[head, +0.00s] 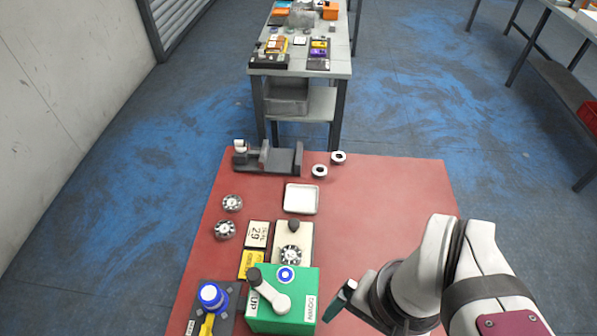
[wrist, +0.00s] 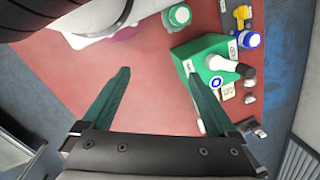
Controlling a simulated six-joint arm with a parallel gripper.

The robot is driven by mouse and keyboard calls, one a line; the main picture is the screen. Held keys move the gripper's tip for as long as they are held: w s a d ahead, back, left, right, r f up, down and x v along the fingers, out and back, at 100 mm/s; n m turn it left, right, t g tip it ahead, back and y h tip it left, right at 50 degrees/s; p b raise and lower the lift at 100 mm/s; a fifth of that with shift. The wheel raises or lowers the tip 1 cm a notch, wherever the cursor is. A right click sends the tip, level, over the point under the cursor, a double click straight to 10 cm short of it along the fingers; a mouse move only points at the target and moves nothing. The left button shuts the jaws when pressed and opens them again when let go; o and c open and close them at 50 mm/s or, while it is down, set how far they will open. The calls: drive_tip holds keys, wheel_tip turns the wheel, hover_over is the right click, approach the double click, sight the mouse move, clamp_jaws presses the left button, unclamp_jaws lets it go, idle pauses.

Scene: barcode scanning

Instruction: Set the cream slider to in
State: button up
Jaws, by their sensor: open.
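A cream panel (head: 305,232) with a dark knob (head: 294,226) lies on the red table behind the green box; a round metal dial sits on its front part. A grey sliding fixture (head: 284,161) with a cream knob (head: 240,147) stands at the table's back left edge. I cannot tell for sure which of these is the cream slider, and I can read no "in" mark. My gripper (head: 340,301) is to the right of the green box, apart from both. In the wrist view my gripper (wrist: 158,82) is open with nothing between its fingers.
The green box (head: 283,316) carries a cream lever and a blue-ringed button. A blue knob (head: 212,296) and yellow handle stand left of it. A white tray (head: 301,198), number plates (head: 257,234) and several round metal pieces lie around. The table's right side is mostly clear.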

drive_tip(key=shift+c, duration=0.4)
drive_tip(key=w+n, duration=0.1)
drive_tip(key=w, duration=0.1)
drive_tip(key=w+r+n, duration=0.1)
drive_tip(key=w, duration=0.1)
drive_tip(key=w+a+r+n, duration=0.1)
drive_tip(key=w, duration=0.1)
drive_tip(key=shift+w, duration=0.15)
drive_tip(key=c, duration=0.3)
drive_tip(key=n+h, duration=0.2)
drive_tip(key=n, duration=0.9)
hover_over(294, 222)
wheel_tip(294, 222, down, 4)
drive_tip(key=shift+c, duration=0.2)
drive_tip(key=shift+n, duration=0.3)
wheel_tip(294, 222, down, 16)
drive_tip(key=shift+r, duration=0.15)
clamp_jaws()
